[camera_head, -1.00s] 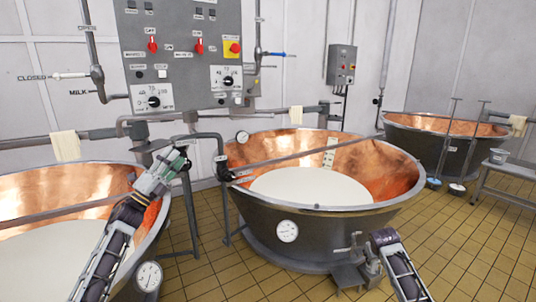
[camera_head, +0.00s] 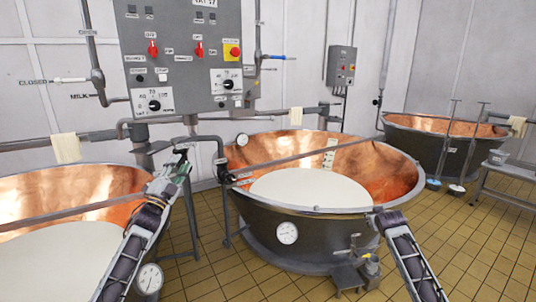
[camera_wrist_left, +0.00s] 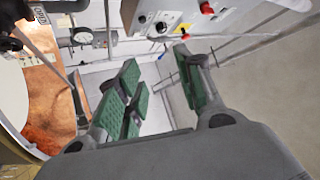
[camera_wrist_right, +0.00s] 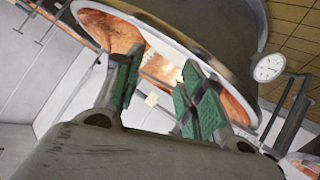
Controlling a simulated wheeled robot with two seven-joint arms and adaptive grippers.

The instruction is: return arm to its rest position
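My left gripper (camera_head: 178,160) is in front of the gap between the left vat and the middle vat in the head view. In the left wrist view its green-padded fingers (camera_wrist_left: 160,92) stand apart with nothing between them. My right arm (camera_head: 405,255) comes in at the lower right of the head view, in front of the middle vat; its fingers are hard to make out there. In the right wrist view the right gripper's green-padded fingers (camera_wrist_right: 155,90) are apart and empty, with a copper vat (camera_wrist_right: 210,55) beyond them.
The middle copper vat (camera_head: 255,225) and left copper vat (camera_head: 165,235) hold white liquid. A third vat (camera_head: 440,150) stands at the back right beside a metal table (camera_head: 505,172). A control panel (camera_head: 180,75) hangs on the wall. The tiled floor (camera_head: 470,235) at right is mostly clear.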

